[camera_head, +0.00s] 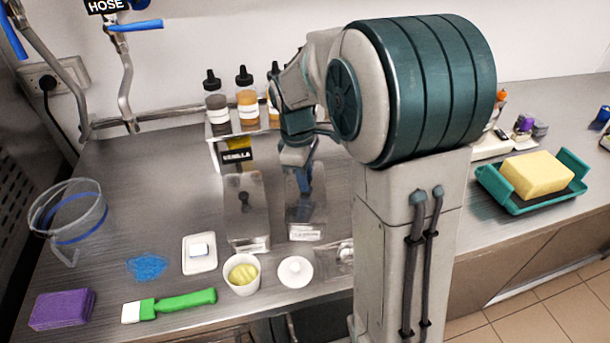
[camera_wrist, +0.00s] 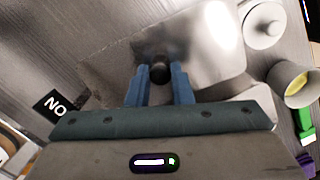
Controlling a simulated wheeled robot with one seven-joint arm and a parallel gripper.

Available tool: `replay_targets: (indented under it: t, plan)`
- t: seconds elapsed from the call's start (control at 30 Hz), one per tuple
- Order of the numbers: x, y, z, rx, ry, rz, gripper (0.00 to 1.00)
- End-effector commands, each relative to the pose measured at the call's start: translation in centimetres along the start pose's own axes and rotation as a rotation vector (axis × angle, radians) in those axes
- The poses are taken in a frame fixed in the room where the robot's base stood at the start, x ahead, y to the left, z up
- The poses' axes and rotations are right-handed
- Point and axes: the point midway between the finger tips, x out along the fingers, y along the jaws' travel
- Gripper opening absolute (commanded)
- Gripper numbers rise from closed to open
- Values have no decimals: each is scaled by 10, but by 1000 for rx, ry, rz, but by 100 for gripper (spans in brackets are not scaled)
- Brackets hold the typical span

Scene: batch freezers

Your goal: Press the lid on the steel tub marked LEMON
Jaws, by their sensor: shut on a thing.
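Two steel tubs stand side by side on the counter in the head view. The left one (camera_head: 248,225) has a steel top with a dark knob. The right one (camera_head: 304,222) is under my gripper and partly hidden by it. Each has a small front label, too small to read, so I cannot tell which is LEMON. My gripper (camera_wrist: 161,88) is shut on the dark knob (camera_wrist: 159,72) of a steel lid (camera_wrist: 205,45), seen in the wrist view. I cannot tell whether this lid is seated or slightly above the tub.
A white cup (camera_head: 242,288), round white lid (camera_head: 295,272), white dish (camera_head: 199,265) and green brush (camera_head: 178,302) lie in front. A clear jug (camera_head: 72,215) stands left. Bare counter lies between jug and tubs.

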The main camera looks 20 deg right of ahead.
Motion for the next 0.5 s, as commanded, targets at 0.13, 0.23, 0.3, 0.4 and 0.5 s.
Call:
replay_targets:
  t: [0.13,0.23,0.3,0.4,0.5]
  plan:
    - [1,0,0,0,0,0,0]
    - [1,0,0,-1,0,0,0]
    - [1,0,0,-1,0,0,0]
    - [1,0,0,-1,0,0,25]
    - [1,0,0,-1,0,0,45]
